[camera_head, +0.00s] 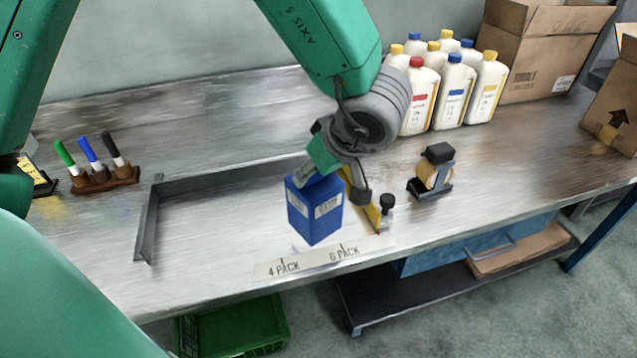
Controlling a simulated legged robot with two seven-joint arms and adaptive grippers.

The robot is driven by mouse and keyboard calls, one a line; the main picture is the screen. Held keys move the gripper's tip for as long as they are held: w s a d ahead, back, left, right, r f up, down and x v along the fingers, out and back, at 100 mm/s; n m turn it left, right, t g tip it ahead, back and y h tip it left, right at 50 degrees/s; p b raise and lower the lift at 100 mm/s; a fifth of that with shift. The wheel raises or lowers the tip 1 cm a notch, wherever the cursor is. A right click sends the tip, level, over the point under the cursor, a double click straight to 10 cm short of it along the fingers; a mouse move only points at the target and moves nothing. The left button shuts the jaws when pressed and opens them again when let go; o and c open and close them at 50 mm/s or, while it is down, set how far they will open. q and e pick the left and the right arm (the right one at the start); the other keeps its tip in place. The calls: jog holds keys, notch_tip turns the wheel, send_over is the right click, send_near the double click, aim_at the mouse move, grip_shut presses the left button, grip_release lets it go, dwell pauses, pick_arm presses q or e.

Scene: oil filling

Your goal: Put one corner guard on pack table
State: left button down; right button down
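My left gripper (335,185) hangs over the front middle of the pack table (230,105), its arm coming down from the top. One finger overlaps the top of a blue box (315,215) with white labels. The other finger is just right of the box, near a yellow strip (371,212). I cannot tell whether the fingers grip the box or the strip, or whether the box rests on the table. I cannot pick out a corner guard with certainty. My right gripper is not in view.
A dark angled rail (150,220) lies left of the box. A strip marked 4 PACK and 6 PACK (310,262) runs along the front. A stamp (386,211) and tape dispenser (431,175) stand right. Bottles (452,92) and cartons (540,55) fill the back right; markers (100,175) stand left.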

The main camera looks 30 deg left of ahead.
aim_at(316, 181)
pick_arm(q)
jog(key=x, duration=0.2)
jog(key=s+x, duration=0.1)
jog(key=x, duration=0.1)
jog(key=shift+d+f+b, duration=0.15)
jog(key=shift+b, duration=0.2)
jog(key=shift+a+f, duration=0.1)
jog(key=shift+a, duration=0.4)
jog(key=c, duration=0.9)
grip_release()
jog(key=shift+o, duration=0.4)
jog(key=shift+w+d, duration=0.1)
jog(key=shift+d, duration=0.85)
jog(key=shift+d+r, duration=0.2)
jog(key=shift+r, duration=0.25)
jog(key=v, duration=0.2)
jog(key=p+v, duration=0.1)
jog(key=v, duration=0.1)
jog(key=a+v, duration=0.1)
jog(key=v, duration=0.2)
jog(key=shift+a+r+p, duration=0.1)
jog(key=shift+r+p, duration=0.25)
jog(key=shift+p, duration=0.05)
jog(key=v, duration=0.3)
jog(key=shift+d, duration=0.25)
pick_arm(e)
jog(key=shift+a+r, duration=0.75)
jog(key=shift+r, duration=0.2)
